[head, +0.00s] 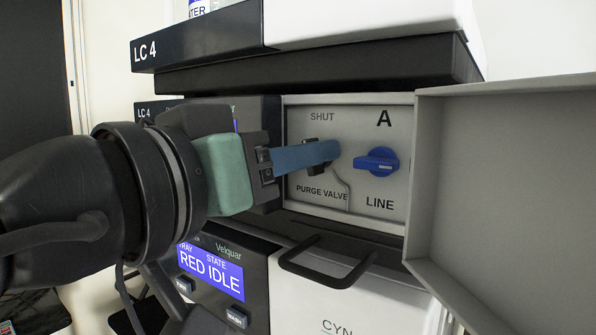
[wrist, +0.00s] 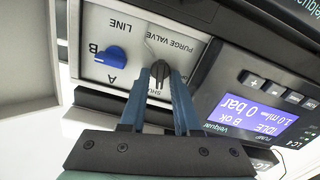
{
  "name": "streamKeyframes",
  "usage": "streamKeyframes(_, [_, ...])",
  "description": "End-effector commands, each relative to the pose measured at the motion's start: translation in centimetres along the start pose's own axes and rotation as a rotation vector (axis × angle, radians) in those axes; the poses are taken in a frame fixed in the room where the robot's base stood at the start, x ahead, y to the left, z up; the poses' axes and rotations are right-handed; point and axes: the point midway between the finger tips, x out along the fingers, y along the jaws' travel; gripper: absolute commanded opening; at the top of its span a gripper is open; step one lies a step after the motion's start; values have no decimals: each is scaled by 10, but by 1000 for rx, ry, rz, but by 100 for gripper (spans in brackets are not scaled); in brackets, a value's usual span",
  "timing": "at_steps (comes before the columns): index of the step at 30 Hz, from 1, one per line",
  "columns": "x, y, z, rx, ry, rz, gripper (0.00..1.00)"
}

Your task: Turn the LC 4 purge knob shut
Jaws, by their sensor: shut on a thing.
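The black purge knob (head: 314,169) is on the grey valve panel (head: 300,128) of the LC 4 stack, between the SHUT and PURGE VALVE labels. In the head view my gripper (head: 333,149) comes from the left and its blue finger hides part of the knob. In the wrist view, which is upside down, the black knob (wrist: 159,72) shows between the two blue fingers. My gripper (wrist: 161,75) is shut on it. The fingers lie along the SHUT side and hide part of that label. The knob's exact pointing direction is hard to tell.
A blue line selector knob (head: 378,161) sits right of the purge knob. An open grey door (head: 510,190) stands out on the right. A black handle (head: 325,262) juts out below the panel. A dark overhanging module (head: 320,65) is above. The pump screen (wrist: 257,110) reads idle, 0 bar.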

Motion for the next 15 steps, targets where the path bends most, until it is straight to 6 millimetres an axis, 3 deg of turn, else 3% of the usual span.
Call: streamKeyframes(15, [0, 1, 0, 234, 0, 0, 0])
